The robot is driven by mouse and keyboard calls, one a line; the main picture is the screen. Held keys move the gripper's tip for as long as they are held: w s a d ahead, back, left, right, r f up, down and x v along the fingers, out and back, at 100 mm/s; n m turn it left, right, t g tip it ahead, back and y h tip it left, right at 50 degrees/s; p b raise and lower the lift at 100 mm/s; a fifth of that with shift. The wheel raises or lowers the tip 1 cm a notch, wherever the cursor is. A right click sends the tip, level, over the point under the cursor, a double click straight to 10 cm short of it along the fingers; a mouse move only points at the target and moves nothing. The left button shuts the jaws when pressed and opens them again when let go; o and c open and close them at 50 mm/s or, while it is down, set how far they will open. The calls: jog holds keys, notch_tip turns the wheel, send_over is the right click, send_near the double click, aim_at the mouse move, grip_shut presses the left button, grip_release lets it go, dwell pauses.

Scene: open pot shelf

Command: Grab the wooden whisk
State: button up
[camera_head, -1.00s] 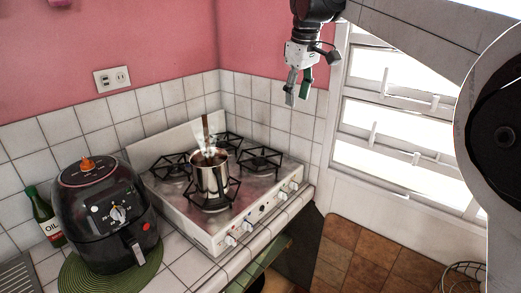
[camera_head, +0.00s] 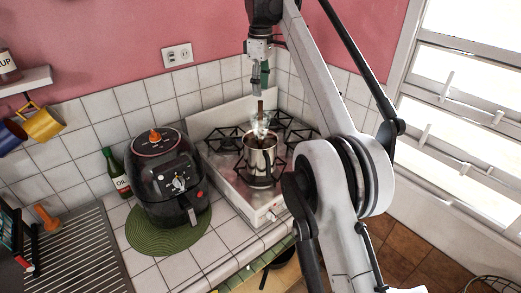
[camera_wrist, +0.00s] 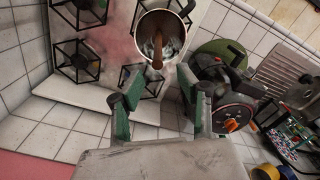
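The wooden whisk (camera_head: 261,110) stands upright in a steel pot (camera_head: 260,160) on the stove, its brown handle rising above the rim. Pale wires show at the pot's mouth; the whisk's lower part is hidden inside. In the wrist view the whisk's handle (camera_wrist: 157,52) points up out of the pot (camera_wrist: 146,22), beyond the fingertips. My gripper (camera_head: 260,86) hangs above the pot, pointing down, close over the handle's top in the head view. In the wrist view my gripper (camera_wrist: 160,95) has its two green-and-grey fingers wide apart, with nothing between them.
The white stove (camera_head: 225,165) has several black burner grates. A black air fryer (camera_head: 165,180) stands on a green round mat (camera_head: 140,238) to the left, beside a green oil bottle (camera_head: 116,172). Yellow and blue mugs hang at far left. The tiled wall (camera_head: 190,105) is behind.

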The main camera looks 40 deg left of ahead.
jog(key=b, duration=0.4)
send_over(259, 122)
jog(key=f, duration=0.5)
jog(key=shift+w+d+f, duration=0.15)
jog(key=shift+w+f, duration=0.1)
jog(key=shift+f, duration=1.35)
jog(key=shift+w+a+f+p, duration=0.1)
jog(key=shift+a+f+p, duration=0.1)
jog(key=shift+f, duration=1.1)
jog(key=shift+a+f+p, duration=0.15)
jog(key=shift+f, duration=1.15)
jog(key=shift+c, duration=0.2)
grip_shut()
